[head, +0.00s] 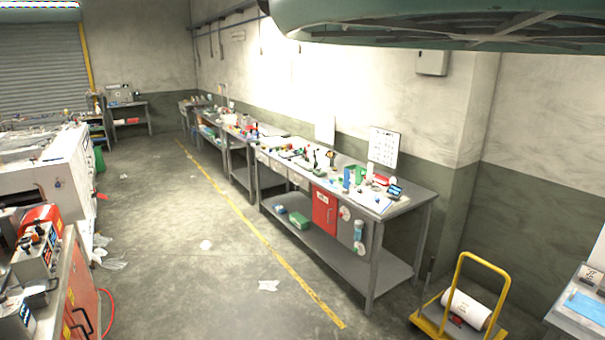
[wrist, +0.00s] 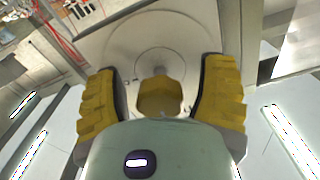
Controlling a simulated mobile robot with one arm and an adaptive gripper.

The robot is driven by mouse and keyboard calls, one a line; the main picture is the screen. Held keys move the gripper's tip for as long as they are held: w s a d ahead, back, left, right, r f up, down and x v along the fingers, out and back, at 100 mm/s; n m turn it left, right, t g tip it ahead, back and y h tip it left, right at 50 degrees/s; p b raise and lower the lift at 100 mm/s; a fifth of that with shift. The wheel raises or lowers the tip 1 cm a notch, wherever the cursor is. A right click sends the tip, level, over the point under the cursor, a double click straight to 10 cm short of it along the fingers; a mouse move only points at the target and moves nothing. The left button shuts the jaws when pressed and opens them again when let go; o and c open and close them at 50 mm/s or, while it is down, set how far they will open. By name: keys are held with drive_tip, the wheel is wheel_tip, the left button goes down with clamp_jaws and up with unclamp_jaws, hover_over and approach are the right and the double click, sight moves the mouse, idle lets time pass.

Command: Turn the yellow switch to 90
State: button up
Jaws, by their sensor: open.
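In the wrist view, my gripper (wrist: 160,92) has two yellow fingers with dark inner pads, spread wide apart. A small yellow piece, which looks like the yellow switch (wrist: 160,97), shows between them in front of a pale round plate (wrist: 158,38). Its lower part is hidden by my gripper's grey-green body. A gap shows between this piece and each finger. I cannot read any angle marks on the plate. In the head view I cannot make out the switch or my gripper.
A long grey workbench (head: 405,206) with tools and small items stands along the right wall. A yellow-handled cart (head: 463,262) is at the lower right. A white machine (head: 45,178) stands at left. The floor between is mostly clear, with some scraps and a yellow line.

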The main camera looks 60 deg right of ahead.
drive_tip(key=shift+o, duration=0.3)
drive_tip(key=shift+r, duration=0.1)
clamp_jaws()
